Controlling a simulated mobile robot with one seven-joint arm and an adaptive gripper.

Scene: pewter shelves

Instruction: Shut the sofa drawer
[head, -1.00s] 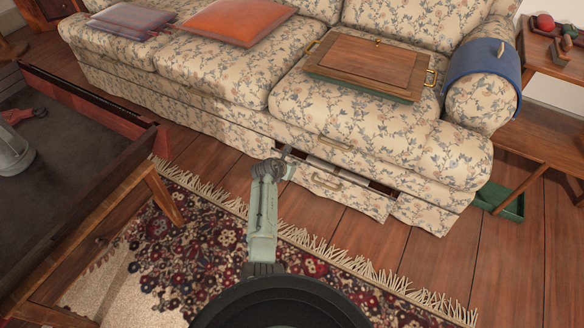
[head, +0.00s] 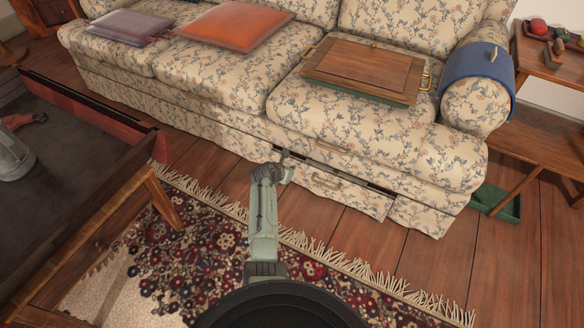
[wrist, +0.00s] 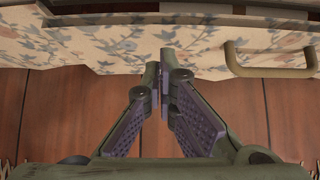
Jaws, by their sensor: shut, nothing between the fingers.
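The sofa drawer (head: 348,194) is a floral-covered front low in the sofa base (head: 215,124). It stands slightly out, with a narrow dark gap along its top edge. Its brass handle (head: 327,184) is near the middle of the front. My gripper (head: 283,157) is at the left end of the drawer front. In the wrist view my gripper (wrist: 164,62) is shut and empty, its fingertips at the drawer front (wrist: 120,45), left of the handle (wrist: 270,68). I cannot tell whether the tips press on it.
A wooden tray (head: 362,70) lies on the right seat, beside a blue armrest cover (head: 478,75). A wooden table (head: 120,190) stands close on the left. A side table (head: 545,140) is at right. A fringed rug (head: 200,240) covers the floor in front.

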